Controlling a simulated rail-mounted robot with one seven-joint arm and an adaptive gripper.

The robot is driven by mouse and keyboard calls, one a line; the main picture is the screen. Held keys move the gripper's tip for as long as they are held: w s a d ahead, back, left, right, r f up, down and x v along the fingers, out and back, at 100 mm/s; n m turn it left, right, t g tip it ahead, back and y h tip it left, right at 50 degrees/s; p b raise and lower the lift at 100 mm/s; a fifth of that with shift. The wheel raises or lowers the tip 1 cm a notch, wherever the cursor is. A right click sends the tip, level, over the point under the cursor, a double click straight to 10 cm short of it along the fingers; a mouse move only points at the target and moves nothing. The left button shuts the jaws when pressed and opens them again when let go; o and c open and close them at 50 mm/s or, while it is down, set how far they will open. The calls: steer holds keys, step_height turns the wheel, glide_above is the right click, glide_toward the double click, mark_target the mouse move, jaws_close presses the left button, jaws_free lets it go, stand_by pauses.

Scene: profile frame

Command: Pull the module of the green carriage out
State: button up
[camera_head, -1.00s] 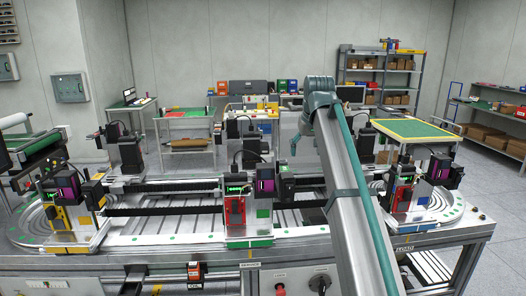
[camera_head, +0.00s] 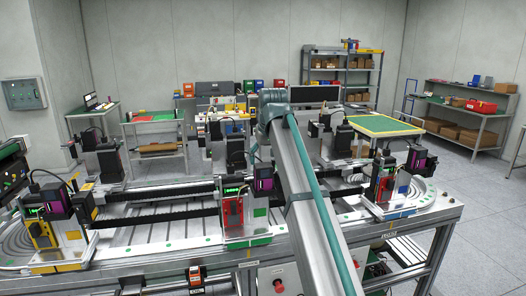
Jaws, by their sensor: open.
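The green carriage, marked by a green front strip (camera_head: 248,242), stands at the middle of the near side of the conveyor frame. It carries a red block (camera_head: 232,213) at its left and a black unit with a purple face (camera_head: 264,186) above right. I cannot tell which of these parts is the module. My arm rises from the bottom right past the carriage's right side and bends down beyond it. My gripper does not show; the far end of the arm is hidden behind the arm and the carriage equipment.
A yellow-striped carriage (camera_head: 60,267) stands at the front left, another carriage (camera_head: 383,187) at the right end. More black units line the far side. Black cable chains (camera_head: 150,222) run along the frame. A green-topped table (camera_head: 380,124) and shelves (camera_head: 345,70) stand behind.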

mark_target(262, 172)
steer(key=p+x, duration=0.2)
steer(key=x, duration=0.6)
steer(key=shift+a, duration=0.1)
steer(key=shift+r, duration=0.15)
steer(key=c, duration=1.1)
